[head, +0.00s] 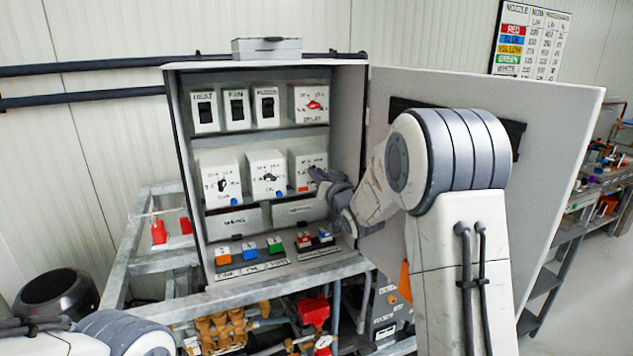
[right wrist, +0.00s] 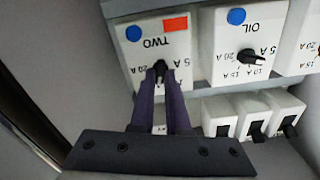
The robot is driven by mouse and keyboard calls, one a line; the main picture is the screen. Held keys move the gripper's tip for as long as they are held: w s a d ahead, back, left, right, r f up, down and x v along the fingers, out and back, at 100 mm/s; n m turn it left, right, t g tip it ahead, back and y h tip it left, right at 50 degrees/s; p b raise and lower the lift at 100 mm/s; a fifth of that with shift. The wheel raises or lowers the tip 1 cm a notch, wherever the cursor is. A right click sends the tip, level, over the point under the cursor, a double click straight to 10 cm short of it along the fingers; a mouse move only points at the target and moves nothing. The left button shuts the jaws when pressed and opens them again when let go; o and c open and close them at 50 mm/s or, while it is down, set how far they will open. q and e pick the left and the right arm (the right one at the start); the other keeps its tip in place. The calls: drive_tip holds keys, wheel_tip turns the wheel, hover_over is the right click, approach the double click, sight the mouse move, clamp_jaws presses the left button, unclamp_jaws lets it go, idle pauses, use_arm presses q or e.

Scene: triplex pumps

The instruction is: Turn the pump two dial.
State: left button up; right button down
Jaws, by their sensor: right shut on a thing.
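The pump two dial (right wrist: 160,68) is a small black knob on a white box (right wrist: 178,45) marked TWO, with a blue dot and an orange label, upside down in the right wrist view. In the head view this box (head: 306,161) is at the right end of the cabinet's middle row. My right gripper (head: 319,178) reaches it from the right and hides its knob there. In the right wrist view the two dark fingers (right wrist: 161,82) are closed around the knob. My left gripper is out of view.
The OIL dial (right wrist: 250,57) sits on the adjacent box. Black rocker switches (right wrist: 257,130) are in the row above, lower in the wrist view. The open cabinet door (head: 560,145) stands right, behind my right arm. Coloured buttons (head: 249,246) line the cabinet's bottom.

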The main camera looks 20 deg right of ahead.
drive_tip(key=shift+f+m+b, duration=0.1)
drive_tip(key=shift+m+b, duration=0.2)
drive_tip(key=shift+m, duration=0.5)
drive_tip(key=c, duration=0.9)
unclamp_jaws()
drive_tip(key=shift+s, duration=0.1)
drive_tip(key=s+b, duration=0.3)
drive_tip(key=s, duration=0.7)
drive_tip(key=shift+s+d+b, duration=0.15)
drive_tip(key=shift+d+b, duration=0.05)
drive_tip(key=shift+b, duration=0.1)
